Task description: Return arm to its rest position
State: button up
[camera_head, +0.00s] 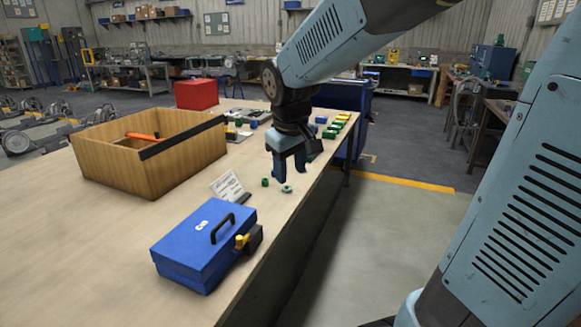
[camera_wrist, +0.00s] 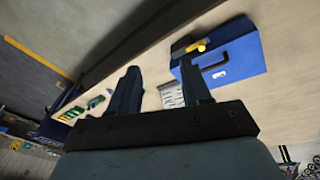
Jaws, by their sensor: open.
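My arm reaches in from the upper right in the head view. My gripper (camera_head: 290,172) points down over the right part of the wooden table (camera_head: 90,235), above the tabletop near two small green pieces. Its two fingers are apart with nothing between them. In the wrist view my gripper (camera_wrist: 165,85) also shows its fingers spread and empty, with the tabletop behind them. Whether the fingertips clear the small green pieces by much is hard to tell.
A blue toolbox (camera_head: 200,250) with a dark handle stands near the front edge. A white card (camera_head: 228,187) stands behind it. A wooden crate (camera_head: 140,175) and a red box (camera_head: 196,94) are at left. Several green and yellow pieces (camera_head: 336,124) lie along the right edge.

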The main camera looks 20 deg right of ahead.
jog(key=s+d+r+m+t, duration=0.1)
jog(key=s+d+r+m, duration=0.1)
jog(key=s, duration=0.5)
jog(key=s+d+r+m+t, duration=0.1)
jog(key=s+d+r+m, duration=0.1)
jog(key=s+d, duration=0.3)
jog(key=shift+s+d+r+m+t+y, duration=0.25)
jog(key=shift+s+m+t+y, duration=0.2)
jog(key=shift+s, duration=0.95)
dwell(0.7)
